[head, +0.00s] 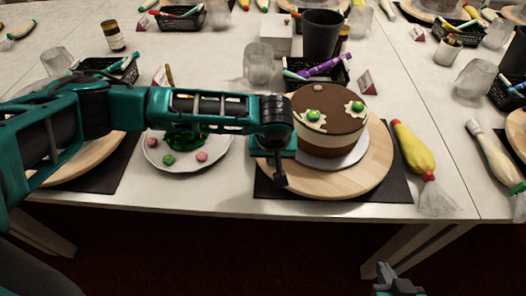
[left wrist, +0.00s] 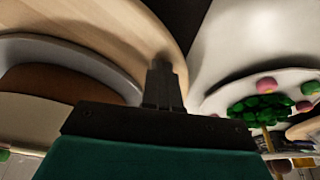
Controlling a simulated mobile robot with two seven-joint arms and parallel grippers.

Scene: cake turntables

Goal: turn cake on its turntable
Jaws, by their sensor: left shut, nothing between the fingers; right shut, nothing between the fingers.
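A round brown-and-cream cake (head: 332,118) with green and white decorations on top stands on a grey board on a round wooden turntable (head: 365,172). My left gripper (head: 280,182) is shut and empty, pointing down at the left side of the turntable, beside the cake. In the left wrist view my left gripper's fingers (left wrist: 162,85) are together over the edge of the turntable (left wrist: 110,25), and the cake (left wrist: 50,90) is at the left. Whether the fingertips touch the turntable I cannot tell. My right gripper (head: 392,280) is shut and empty, low in front of the table.
A plate (head: 217,155) with green and pink decorations sits left of the turntable. A yellow piping bag (head: 413,150) lies to its right. A black basket (head: 318,75), a clear glass (head: 258,64) and a dark bucket (head: 321,34) stand behind the cake.

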